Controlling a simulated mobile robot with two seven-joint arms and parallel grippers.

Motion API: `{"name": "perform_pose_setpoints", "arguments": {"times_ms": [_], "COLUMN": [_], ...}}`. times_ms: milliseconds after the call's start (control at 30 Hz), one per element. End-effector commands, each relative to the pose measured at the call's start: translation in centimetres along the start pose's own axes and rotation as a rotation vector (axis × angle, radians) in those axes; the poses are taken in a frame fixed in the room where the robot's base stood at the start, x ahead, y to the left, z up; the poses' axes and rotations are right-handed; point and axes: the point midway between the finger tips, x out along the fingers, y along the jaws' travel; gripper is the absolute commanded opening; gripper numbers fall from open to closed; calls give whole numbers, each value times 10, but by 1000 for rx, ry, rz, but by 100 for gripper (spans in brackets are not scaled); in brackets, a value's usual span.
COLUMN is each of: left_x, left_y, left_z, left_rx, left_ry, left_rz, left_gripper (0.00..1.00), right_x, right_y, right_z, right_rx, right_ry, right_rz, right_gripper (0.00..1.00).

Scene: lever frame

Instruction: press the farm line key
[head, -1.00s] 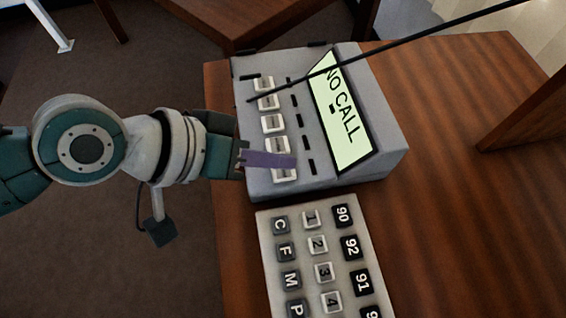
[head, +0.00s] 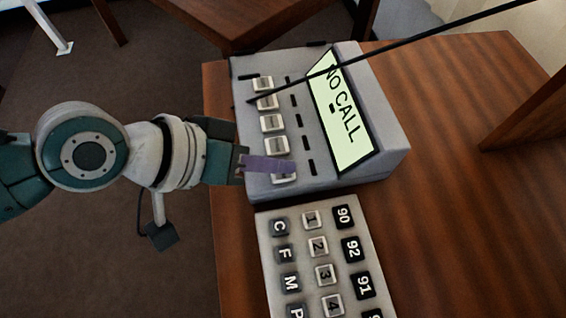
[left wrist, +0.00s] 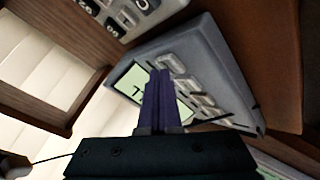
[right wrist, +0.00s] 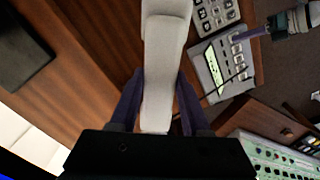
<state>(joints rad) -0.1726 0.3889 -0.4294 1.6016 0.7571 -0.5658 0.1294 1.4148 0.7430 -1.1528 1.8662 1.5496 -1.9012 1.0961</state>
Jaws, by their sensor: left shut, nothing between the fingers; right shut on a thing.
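A grey console (head: 385,140) with a screen (head: 340,112) reading "NO CALL" stands on the desk. A column of white keys (head: 272,122) runs along its left side; their labels are too small to read, so I cannot tell which is the farm line key. My left gripper (head: 290,166) is shut and empty. Its purple fingers lie over the lowest key (head: 284,178) in the head view, partly hiding it; contact cannot be told. In the left wrist view the fingertips (left wrist: 160,75) overlap the screen. My right gripper (right wrist: 157,95) is shut on a white handset (right wrist: 165,50).
A keypad unit (head: 325,245) with several lettered and numbered keys sits just below the console in the head view. A thin black line, perhaps a cord (head: 430,40), crosses above the console and screen. Bare wooden desk (head: 450,200) lies to the right, with an upright wooden panel (head: 540,115).

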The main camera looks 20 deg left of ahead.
Motion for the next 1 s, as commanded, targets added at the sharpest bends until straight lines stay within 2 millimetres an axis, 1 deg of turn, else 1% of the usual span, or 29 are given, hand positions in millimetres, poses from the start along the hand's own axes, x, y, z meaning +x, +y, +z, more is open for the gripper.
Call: {"name": "perform_pose_setpoints", "arguments": {"times_ms": [567, 900, 1000], "left_x": [2, -9, -9], "left_y": [-2, 6, 6], "left_z": [2, -6, -6], "left_rx": [0, 0, 0], "left_ry": [0, 0, 0], "left_rz": [0, -1, -1], "left_gripper": [0, 0, 0], "right_x": [2, -14, -16], "right_y": [0, 0, 0], "right_z": [0, 0, 0], "right_rx": [0, 0, 0], "right_ry": [1, 1, 1], "right_rz": [0, 0, 0], "right_gripper": [0, 0, 0]}}
